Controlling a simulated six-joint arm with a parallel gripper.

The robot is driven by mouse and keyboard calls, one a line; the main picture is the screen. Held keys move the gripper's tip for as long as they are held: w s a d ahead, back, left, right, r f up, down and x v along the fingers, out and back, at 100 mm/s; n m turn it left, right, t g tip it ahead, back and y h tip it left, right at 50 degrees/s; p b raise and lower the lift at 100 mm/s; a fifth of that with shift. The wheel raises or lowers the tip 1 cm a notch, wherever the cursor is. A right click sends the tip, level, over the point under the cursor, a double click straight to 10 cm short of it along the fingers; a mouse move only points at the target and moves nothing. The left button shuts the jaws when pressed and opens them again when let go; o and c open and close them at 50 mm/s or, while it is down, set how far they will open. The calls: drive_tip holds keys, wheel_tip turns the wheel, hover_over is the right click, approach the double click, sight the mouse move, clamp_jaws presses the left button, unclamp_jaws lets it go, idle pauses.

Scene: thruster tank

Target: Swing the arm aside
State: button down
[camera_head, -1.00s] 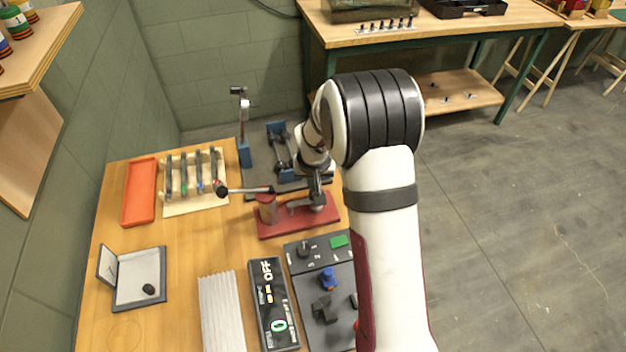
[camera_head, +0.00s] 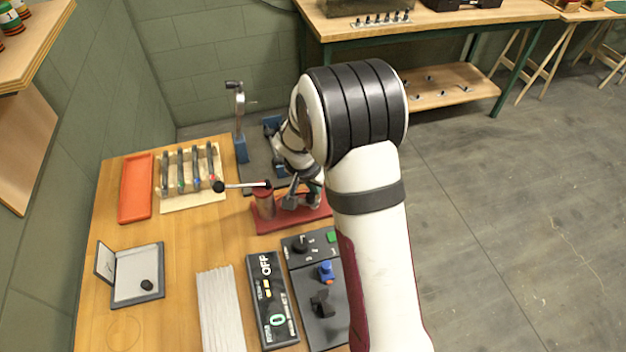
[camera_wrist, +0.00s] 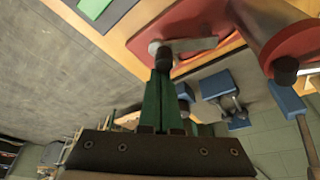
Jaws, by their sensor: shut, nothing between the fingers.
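My arm reaches forward in the head view and bends down at the black-ringed joint. My gripper (camera_wrist: 161,78) is shut and empty, its green fingers together in the wrist view. Its tips show close to a metal bar on a red fixture (camera_wrist: 195,28); I cannot tell whether they touch. In the head view the red fixture (camera_head: 284,220) stands on the bench with a red cylinder (camera_head: 264,204) and a black-ended lever (camera_head: 240,185). My wrist hangs above its right part, and the fingers are largely hidden there.
A blue-based stand (camera_head: 241,150) rises behind the fixture. An orange tray (camera_head: 135,188) and a rack of tools (camera_head: 190,178) lie to the left. A control box (camera_head: 322,318) and an OFF display (camera_head: 270,305) stand in front. Open floor lies right of the arm.

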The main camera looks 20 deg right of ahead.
drive_tip(key=s+m, duration=0.1)
drive_tip(key=s+a+m+g, duration=0.1)
drive_tip(key=m, duration=0.1)
drive_tip(key=shift+m+h, duration=0.3)
drive_tip(key=shift+h, duration=0.1)
drive_tip(key=m, duration=0.1)
drive_tip(key=s+a+m+g, duration=0.1)
drive_tip(key=m, duration=0.1)
drive_tip(key=shift+s+a+m, duration=0.25)
drive_tip(key=shift+s+m, duration=0.05)
drive_tip(key=shift+s+a, duration=0.1)
drive_tip(key=shift+a, duration=0.05)
wheel_tip(320, 180, up, 10)
drive_tip(key=shift+d+f, duration=0.25)
drive_tip(key=shift+d, duration=0.15)
idle(0.4)
